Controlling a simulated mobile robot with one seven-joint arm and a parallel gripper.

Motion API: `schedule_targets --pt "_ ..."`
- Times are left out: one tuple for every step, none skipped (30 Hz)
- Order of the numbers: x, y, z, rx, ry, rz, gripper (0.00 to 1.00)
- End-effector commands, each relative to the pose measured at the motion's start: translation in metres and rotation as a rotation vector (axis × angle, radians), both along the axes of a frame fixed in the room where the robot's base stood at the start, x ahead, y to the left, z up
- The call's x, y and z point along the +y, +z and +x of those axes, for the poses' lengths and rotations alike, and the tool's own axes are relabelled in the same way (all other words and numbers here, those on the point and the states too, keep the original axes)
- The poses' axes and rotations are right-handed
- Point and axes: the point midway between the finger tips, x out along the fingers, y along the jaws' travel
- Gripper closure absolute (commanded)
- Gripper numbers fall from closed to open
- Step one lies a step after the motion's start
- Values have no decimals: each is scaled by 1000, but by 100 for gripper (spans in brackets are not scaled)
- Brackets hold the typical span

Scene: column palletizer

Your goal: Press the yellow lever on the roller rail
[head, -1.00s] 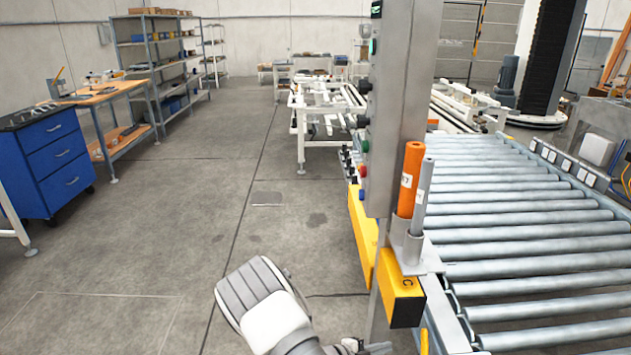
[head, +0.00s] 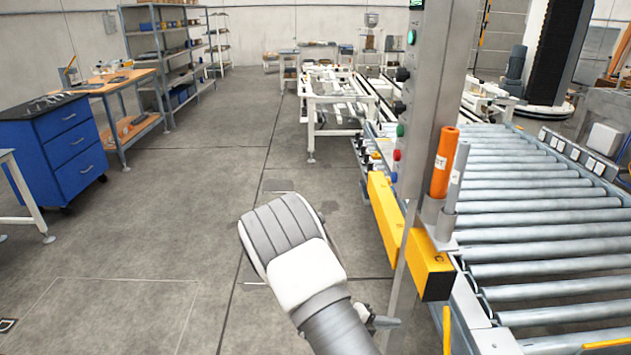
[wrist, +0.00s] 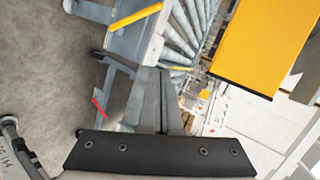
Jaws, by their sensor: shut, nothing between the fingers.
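The yellow lever is a thin bar at the side of the roller rail (head: 545,239). In the head view, what looks like the lever (head: 446,330) stands low at the rail's near left corner. In the wrist view a yellow bar (wrist: 137,18) slants across the rail's end at the top, likely the same lever. My gripper (wrist: 157,78) is shut and empty in the wrist view, its fingers pointing up the picture toward the rail's end. The tips appear below and right of the yellow bar, apart from it in the picture. The head view does not clearly show the fingers.
A grey post (head: 430,110) with buttons stands left of the rail. A yellow box beam (head: 428,262) runs beside it, close to my arm; a yellow block (wrist: 265,45) fills the wrist view's upper right. An orange cylinder (head: 443,165) stands by the post. Open floor (head: 170,220) lies left.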

Motion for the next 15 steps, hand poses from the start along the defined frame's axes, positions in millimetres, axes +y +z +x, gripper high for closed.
schedule_targets --pt "-2 18 -2 -73 -75 53 100" --pt "-3 27 -4 -120 -121 84 100" --pt "-4 39 -7 -183 -186 125 100" --pt "-5 48 -10 -229 -236 156 100" --pt "-5 57 -13 -276 -285 187 100" --pt "-7 69 -17 -338 -353 227 100" --pt "-7 77 -20 -385 -404 257 100" --pt "-8 86 -23 -431 -454 285 100" --pt "-9 97 -28 -491 -522 322 100" --pt "-9 105 -31 -536 -573 350 100" --pt "-10 114 -34 -581 -625 377 100" --pt "-10 124 -40 -640 -694 412 100" --pt "-11 133 -43 -684 -745 437 100" --pt "-11 141 -47 -727 -798 463 100" --pt "-11 151 -52 -786 -868 496 100"
